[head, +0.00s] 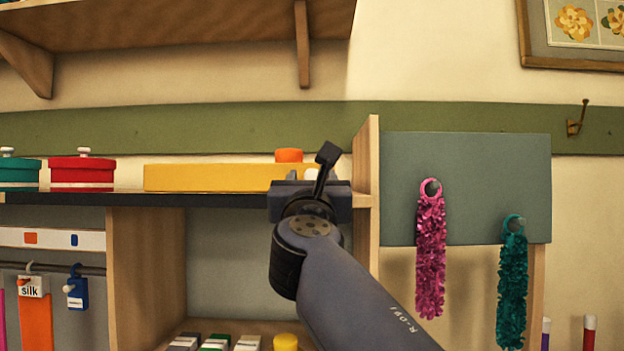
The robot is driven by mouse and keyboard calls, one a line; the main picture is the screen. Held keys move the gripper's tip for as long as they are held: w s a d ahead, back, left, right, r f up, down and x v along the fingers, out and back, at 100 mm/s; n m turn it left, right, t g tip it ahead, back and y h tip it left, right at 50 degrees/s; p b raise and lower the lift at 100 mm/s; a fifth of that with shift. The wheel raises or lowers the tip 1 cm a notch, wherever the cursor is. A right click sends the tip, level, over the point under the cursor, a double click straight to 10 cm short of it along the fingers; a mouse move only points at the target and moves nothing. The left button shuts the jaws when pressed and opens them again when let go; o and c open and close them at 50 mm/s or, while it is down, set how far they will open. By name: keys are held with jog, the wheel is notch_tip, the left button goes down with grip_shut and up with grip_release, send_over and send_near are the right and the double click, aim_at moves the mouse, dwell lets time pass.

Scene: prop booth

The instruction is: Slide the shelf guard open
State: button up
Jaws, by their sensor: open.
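A long, low yellow panel (215,178), which looks like the shelf guard, stands along the front of the dark-edged shelf (80,198) in the head view. Its right end is partly hidden behind my gripper (318,175). My gripper is open, at the right end of the shelf beside the wooden upright (366,165). One dark finger shows clearly; the other is hard to make out. I cannot tell whether it touches the panel. An orange object (289,155) shows above the panel's top edge.
Red (82,174) and teal (18,174) lidded boxes stand left of the panel. Pink (431,255) and teal (512,290) garlands hang from a grey board at right. A wooden shelf (180,25) is overhead. Small boxes and a yellow-topped item (286,342) sit below.

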jog(key=shift+c, duration=0.5)
grip_shut()
jog(key=shift+a, duration=0.1)
jog(key=p, duration=0.7)
send_near(203, 170)
jog(key=x, duration=0.2)
jog(key=d+x, duration=0.1)
jog(key=x, duration=0.2)
jog(key=shift+s+d+r, duration=0.1)
jog(key=shift+s, duration=0.05)
jog(key=shift+a, duration=0.6)
jog(key=shift+o, duration=0.5)
grip_release()
